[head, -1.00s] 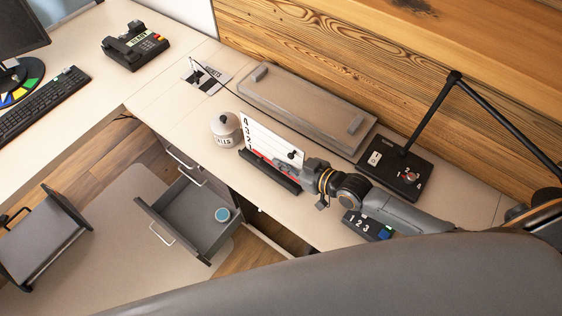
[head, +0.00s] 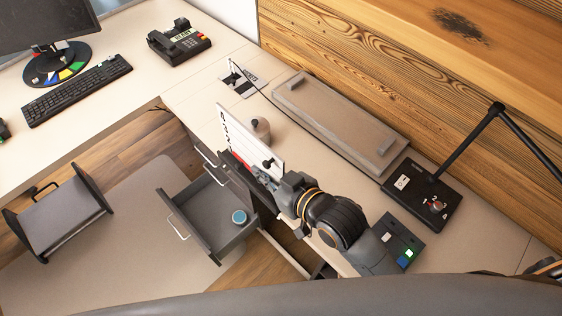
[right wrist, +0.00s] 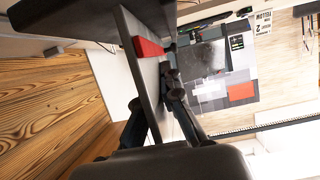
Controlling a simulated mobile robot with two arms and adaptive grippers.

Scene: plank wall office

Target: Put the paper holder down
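The paper holder (head: 236,166) has a white upright sheet with black marks and a dark base with a red strip. In the head view it is at the desk's front edge, just above the open drawer and in front of the jar. My right gripper (head: 272,182) is shut on its near side. In the right wrist view, the fingers (right wrist: 158,108) straddle the holder's dark panel (right wrist: 150,75), beside a red piece. Whether its base touches the desk cannot be told. My left gripper is not in view.
A grey jar (head: 260,127) stands behind the holder. An open drawer (head: 212,215) with a blue-topped round item (head: 239,217) is below. A long grey box (head: 335,118), lamp base (head: 422,193) and telephone (head: 180,40) are on the desk.

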